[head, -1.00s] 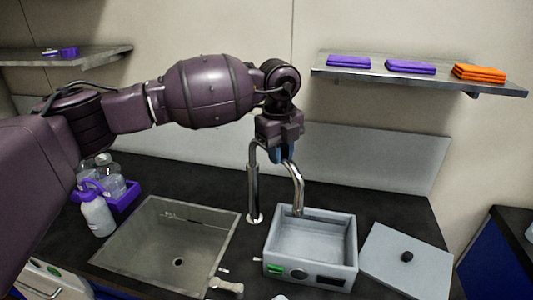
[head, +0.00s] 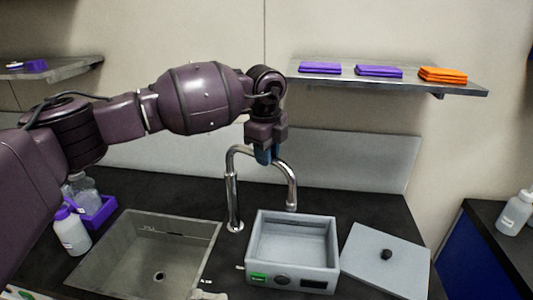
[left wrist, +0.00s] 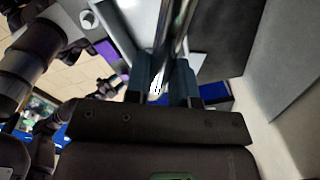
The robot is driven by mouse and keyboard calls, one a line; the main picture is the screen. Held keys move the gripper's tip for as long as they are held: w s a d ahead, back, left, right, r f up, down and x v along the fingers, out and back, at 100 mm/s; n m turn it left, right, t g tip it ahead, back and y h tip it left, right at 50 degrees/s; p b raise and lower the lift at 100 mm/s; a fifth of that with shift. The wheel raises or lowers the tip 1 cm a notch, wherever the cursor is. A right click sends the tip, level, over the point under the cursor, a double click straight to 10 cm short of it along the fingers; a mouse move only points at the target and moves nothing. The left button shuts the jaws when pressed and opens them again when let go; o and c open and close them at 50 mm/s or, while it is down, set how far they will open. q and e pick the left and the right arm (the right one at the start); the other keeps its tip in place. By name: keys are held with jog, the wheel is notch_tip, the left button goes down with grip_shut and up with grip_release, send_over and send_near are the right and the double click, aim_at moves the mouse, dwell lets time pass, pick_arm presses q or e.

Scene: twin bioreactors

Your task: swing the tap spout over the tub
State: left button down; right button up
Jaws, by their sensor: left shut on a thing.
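The chrome tap (head: 233,200) stands behind the gap between sink and tub, its spout (head: 291,185) arching to the right. The spout's open end hangs by the back rim of the grey tub (head: 262,272); I cannot tell whether it is inside or just behind that rim. My left gripper (head: 265,158) comes down from above and is shut on the top of the spout's arch. In the left wrist view the chrome pipe (left wrist: 172,45) runs between the blue fingers (left wrist: 168,86). My right gripper is not in view.
A sunken sink (head: 110,262) lies left of the tub. A grey lid (head: 385,275) with a black knob lies right of it. A bottle (head: 71,232) and purple rack (head: 98,215) stand at the left. A shelf (head: 400,80) with folded cloths hangs above.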

pick_arm(q)
jog(key=c, duration=1.1)
grip_release()
jog(key=shift+w+r, duration=0.15)
jog(key=shift+o, duration=0.6)
jog(key=shift+r, duration=0.15)
jog(key=r, duration=0.9)
jog(key=shift+s+a+b, duration=0.15)
jog(key=shift+s+b, duration=0.1)
jog(key=shift+b, duration=0.05)
jog(key=shift+s+r, duration=0.1)
jog(key=shift+r, duration=0.6)
jog(key=shift+s+f, duration=0.1)
